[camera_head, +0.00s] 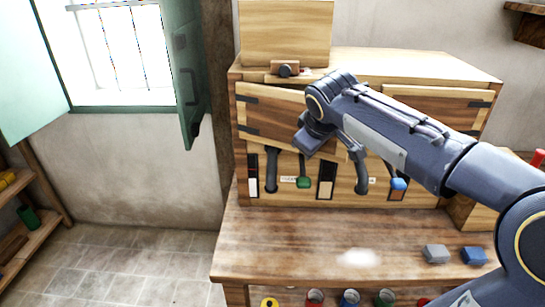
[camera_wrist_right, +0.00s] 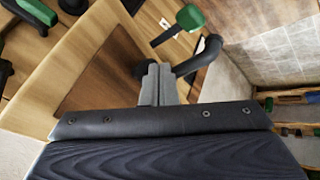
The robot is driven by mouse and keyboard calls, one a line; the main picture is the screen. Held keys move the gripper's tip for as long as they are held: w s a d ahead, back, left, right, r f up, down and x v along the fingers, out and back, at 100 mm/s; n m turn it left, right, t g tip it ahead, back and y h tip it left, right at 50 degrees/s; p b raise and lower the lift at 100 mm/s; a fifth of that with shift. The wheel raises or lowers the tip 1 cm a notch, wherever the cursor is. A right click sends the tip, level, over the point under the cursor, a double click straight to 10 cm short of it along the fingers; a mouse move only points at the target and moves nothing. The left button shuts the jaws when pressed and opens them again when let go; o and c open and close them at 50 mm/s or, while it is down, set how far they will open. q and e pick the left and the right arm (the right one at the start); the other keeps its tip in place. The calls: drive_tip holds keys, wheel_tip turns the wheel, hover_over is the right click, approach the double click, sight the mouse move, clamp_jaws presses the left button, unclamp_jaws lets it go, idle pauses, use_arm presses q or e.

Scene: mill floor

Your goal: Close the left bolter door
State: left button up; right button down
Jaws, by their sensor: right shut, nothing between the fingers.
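The bolter is a pale wooden cabinet (camera_head: 400,65) on a wooden bench. Its left door (camera_head: 275,103) has dark hinges on its left side and appears to stand ajar, its free right part toward me. My right gripper (camera_head: 306,143) is shut and empty, in front of the left door's lower right part. In the right wrist view the shut fingers (camera_wrist_right: 158,85) are close to a framed wooden panel (camera_wrist_right: 105,65), probably this door; I cannot tell whether they touch. My right arm hides the door's right edge. My left gripper is not in view.
The right door (camera_head: 440,103) is partly behind my arm. Dark curved handles (camera_head: 271,170) and a green-knobbed lever (camera_head: 303,181) sit below the doors. Grey (camera_head: 435,253) and blue (camera_head: 474,254) blocks lie on the bench (camera_head: 290,240). A green shutter (camera_head: 186,70) stands open at left.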

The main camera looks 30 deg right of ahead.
drive_tip(key=w+d+p, duration=0.3)
drive_tip(key=w+d, duration=0.2)
drive_tip(key=d, duration=0.4)
drive_tip(key=shift+w+r+p, duration=0.15)
drive_tip(key=shift+r+p, duration=0.1)
drive_tip(key=shift+p, duration=0.05)
drive_tip(key=shift+r, duration=0.1)
